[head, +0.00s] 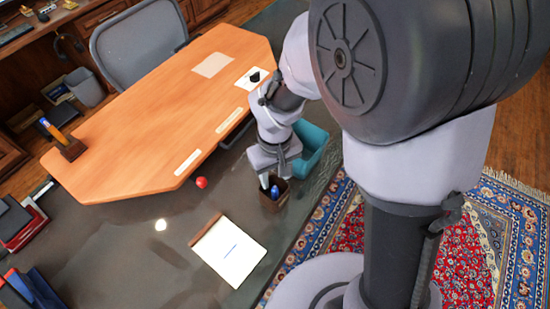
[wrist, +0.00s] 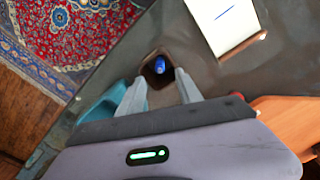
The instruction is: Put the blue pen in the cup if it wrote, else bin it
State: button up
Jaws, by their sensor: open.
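The blue pen (head: 275,193) stands inside the small dark brown cup (head: 281,201) on the dark glass tabletop; only its blue end shows. In the wrist view the pen (wrist: 159,66) lies within the cup's opening (wrist: 149,77), just beyond my fingertips. My gripper (head: 270,181) is above the cup, its fingers (wrist: 161,76) open and apart with nothing between them. The notepad (head: 232,254) bears a short blue line, which also shows on the notepad in the wrist view (wrist: 216,25). A teal bin (head: 313,145) stands right behind the cup, partly hidden by my arm.
A red ball (head: 201,183) lies on the glass near the orange wooden desk section (head: 150,120). A wooden holder (head: 73,150) with an orange and blue item stands at its left end. Dark trays (head: 25,225) stand at the far left. Glass around the notepad is clear.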

notch_tip(320, 180, up, 16)
jog(key=p, duration=0.5)
jog(key=shift+f, duration=0.2)
jog(key=s+d+r+m+t+y+b, duration=0.2)
jog(key=s+d+m+t+b, duration=0.3)
jog(key=s+m+b, duration=0.3)
jog(key=s+d, duration=0.1)
jog(key=s, duration=0.2)
jog(key=shift+s+d+r+m+t, duration=0.15)
jog(key=shift+d+r+m+t, duration=0.2)
jog(key=shift+r+m+t, duration=0.05)
